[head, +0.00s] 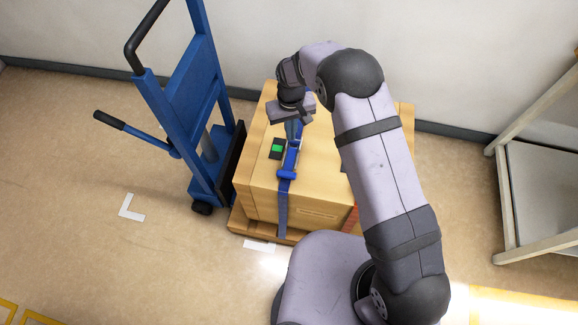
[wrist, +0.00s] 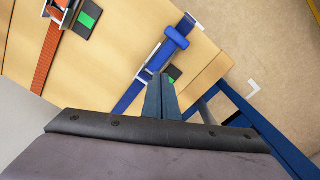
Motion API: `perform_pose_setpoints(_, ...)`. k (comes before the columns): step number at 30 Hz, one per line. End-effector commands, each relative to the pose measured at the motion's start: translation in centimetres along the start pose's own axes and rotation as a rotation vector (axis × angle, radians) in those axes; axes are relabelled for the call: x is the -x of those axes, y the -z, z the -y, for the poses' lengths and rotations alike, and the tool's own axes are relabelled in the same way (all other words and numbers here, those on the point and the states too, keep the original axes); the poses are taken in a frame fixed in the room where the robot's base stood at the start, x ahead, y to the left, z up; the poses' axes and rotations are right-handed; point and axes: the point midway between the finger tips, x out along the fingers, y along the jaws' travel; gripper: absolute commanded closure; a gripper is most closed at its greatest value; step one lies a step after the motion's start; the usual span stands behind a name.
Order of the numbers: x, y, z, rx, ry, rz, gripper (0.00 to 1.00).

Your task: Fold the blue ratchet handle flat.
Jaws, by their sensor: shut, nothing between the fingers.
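The blue ratchet handle (head: 287,174) is on a blue strap (head: 282,212) that runs over the top of a cardboard box (head: 255,180). In the wrist view the handle (wrist: 177,37) ends in a wide blue crossbar, beyond a silver ratchet frame (wrist: 148,62). I cannot tell how far the handle is raised from the box. My gripper (head: 293,130) is shut and empty above the strap, near the ratchet's far end. In the wrist view its fingertips (wrist: 161,77) overlap the ratchet and hide part of it; contact cannot be told.
A green-marked dark plate (head: 277,149) lies beside the ratchet. An orange strap (wrist: 47,55) with its own ratchet crosses the box. A blue hand truck (head: 180,100) stands close on the left. A pale shelf (head: 505,190) is at right. Open floor lies at front left.

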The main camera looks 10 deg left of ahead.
Motion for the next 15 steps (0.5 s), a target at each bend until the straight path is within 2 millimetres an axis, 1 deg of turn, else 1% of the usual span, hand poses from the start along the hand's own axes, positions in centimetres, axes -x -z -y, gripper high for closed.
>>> perform_pose_setpoints(1,0.6,0.0,0.0,0.0,0.0,-0.001,1.0)
perform_pose_setpoints(9,3.4,0.0,0.0,0.0,0.0,-0.001,1.0)
perform_pose_setpoints(12,4.3,0.0,0.0,0.0,0.0,-0.001,1.0)
perform_pose_setpoints(15,4.7,0.0,0.0,0.0,0.0,0.0,1.0)
